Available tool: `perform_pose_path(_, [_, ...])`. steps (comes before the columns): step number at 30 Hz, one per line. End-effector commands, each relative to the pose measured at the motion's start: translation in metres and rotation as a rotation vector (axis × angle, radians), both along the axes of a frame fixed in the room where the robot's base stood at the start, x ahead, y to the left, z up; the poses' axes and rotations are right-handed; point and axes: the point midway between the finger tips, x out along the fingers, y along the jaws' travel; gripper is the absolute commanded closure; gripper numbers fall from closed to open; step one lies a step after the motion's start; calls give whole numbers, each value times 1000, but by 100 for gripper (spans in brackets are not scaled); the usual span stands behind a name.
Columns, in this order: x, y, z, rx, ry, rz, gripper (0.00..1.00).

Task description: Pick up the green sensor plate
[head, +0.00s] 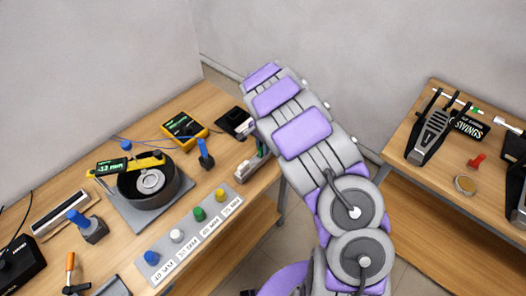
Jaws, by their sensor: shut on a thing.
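A small green upright piece (260,148), which looks like the green sensor plate, shows at a narrow grey holder (248,166) on the right edge of the left table. My arm covers its right side, so I see only a sliver of it. I cannot tell whether it is seated in the holder or touched by anything. My grey and purple arm rises across the middle of the view. My gripper is hidden behind it.
The left wooden table (120,232) holds a dark round device (150,182), a yellow meter (184,128), a strip of coloured knobs (196,232) and blue-handled tools. The right table (430,172) holds a black pedal (430,132) and a red piece (477,161). Floor shows between the tables.

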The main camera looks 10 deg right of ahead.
Motion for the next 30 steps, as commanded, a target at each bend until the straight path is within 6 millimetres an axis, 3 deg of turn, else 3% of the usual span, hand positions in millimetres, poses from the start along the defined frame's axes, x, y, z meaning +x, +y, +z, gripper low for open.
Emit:
perform_pose_path(8, [0,1,7,-2,-1,0,100])
perform_pose_path(16, [-1,2,40,-2,-1,0,100])
perform_pose_path(30, [-59,9,42,-1,2,0,100])
